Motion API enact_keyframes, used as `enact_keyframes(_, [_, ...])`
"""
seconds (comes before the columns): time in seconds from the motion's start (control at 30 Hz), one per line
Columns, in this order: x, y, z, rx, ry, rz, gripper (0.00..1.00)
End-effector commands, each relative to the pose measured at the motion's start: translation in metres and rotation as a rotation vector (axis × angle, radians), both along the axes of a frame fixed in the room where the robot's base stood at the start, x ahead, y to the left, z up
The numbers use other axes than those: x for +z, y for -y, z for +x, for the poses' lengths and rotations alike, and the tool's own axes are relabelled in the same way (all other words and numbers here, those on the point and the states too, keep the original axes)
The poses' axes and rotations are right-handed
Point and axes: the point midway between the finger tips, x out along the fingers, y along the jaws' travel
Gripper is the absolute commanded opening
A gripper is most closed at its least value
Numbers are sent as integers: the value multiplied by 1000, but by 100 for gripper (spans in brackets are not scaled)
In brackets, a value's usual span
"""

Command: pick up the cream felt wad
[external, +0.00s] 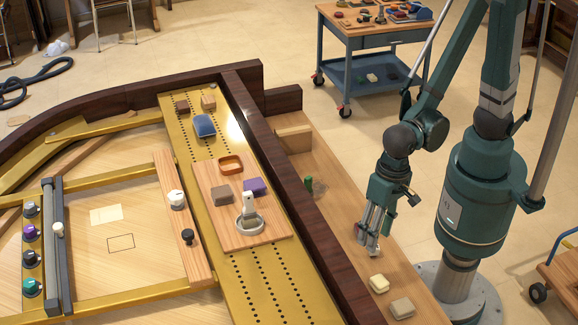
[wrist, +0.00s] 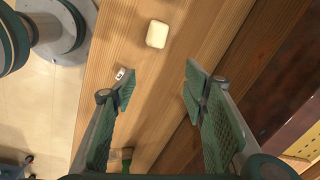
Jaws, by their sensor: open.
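The cream felt wad (external: 379,284) is a small pale block with rounded edges. It lies on the wooden ledge beside the dark rail, near the bottom of the external view. It also shows whole at the top middle of the wrist view (wrist: 157,34). My gripper (external: 368,246) points down above the ledge, a short way behind the wad. In the wrist view my gripper's green fingers (wrist: 158,88) are spread, with bare wood between them. The wad lies beyond the fingertips, apart from them.
A greyish-tan block (external: 402,308) lies close to the wad on the ledge (external: 340,225). The dark rail (external: 300,180) runs along the ledge's left side. A wooden board (external: 225,232) with several small things lies beyond the rail.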

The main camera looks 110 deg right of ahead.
Motion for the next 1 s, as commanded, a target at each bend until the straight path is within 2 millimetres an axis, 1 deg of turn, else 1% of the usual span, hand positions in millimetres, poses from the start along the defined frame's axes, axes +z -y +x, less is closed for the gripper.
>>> enact_keyframes(0.1, [-16,-12,1,-59,-28,-1,44])
enact_keyframes(0.3, [-44,-30,-2,-166,-75,-9,44])
enact_keyframes(0.5, [-65,-42,-5,-250,-107,-19,44])
enact_keyframes(0.7, [-74,-47,-7,-285,-120,-24,44])
enact_keyframes(1.0, [-75,-47,-7,-288,-121,-24,44])
